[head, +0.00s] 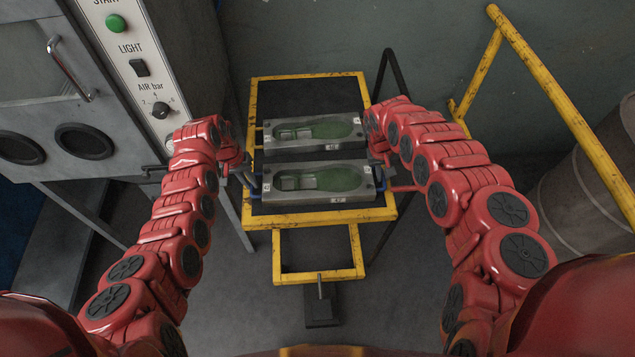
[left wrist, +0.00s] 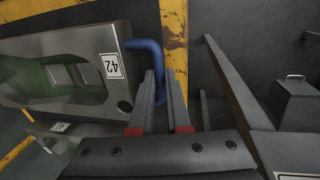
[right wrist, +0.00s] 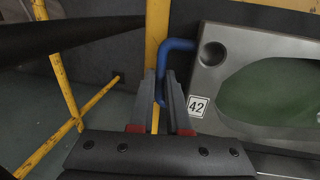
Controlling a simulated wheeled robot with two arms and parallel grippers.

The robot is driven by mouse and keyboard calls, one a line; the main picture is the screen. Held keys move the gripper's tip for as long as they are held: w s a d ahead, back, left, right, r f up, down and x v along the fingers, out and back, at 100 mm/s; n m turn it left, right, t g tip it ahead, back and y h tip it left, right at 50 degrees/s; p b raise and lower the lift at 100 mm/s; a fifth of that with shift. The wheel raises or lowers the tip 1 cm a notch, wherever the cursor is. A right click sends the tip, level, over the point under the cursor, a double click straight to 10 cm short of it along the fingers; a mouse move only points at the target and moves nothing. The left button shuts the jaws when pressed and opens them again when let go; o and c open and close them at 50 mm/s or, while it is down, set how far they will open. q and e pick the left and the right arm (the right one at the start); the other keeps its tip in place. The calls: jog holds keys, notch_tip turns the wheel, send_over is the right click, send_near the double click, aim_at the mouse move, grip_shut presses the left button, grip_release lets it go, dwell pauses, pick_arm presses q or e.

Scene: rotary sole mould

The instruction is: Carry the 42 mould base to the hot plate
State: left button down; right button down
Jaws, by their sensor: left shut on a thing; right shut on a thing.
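The 42 mould base (head: 318,196) is a grey metal block with a green sole-shaped cavity. It lies on the dark top of the yellow-edged cart (head: 320,219), nearer to me. My left gripper (head: 250,181) is shut on its left blue handle, which passes between the fingers in the left wrist view (left wrist: 160,75). My right gripper (head: 382,179) is shut on its right blue handle, and the right wrist view shows that handle (right wrist: 172,60) between the fingers. The 42 label (right wrist: 197,106) faces up. I cannot pick out a hot plate in any view.
A second mould base (head: 315,122) lies just behind on the same cart. A grey cabinet (head: 150,65) with START, LIGHT and AIR controls stands at left. A yellow rail (head: 550,85) and a grey drum (head: 585,200) stand at right. Grey floor shows in front of the cart.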

pick_arm(q)
jog(key=shift+r, duration=0.15)
pick_arm(e)
jog(key=shift+r, duration=0.1)
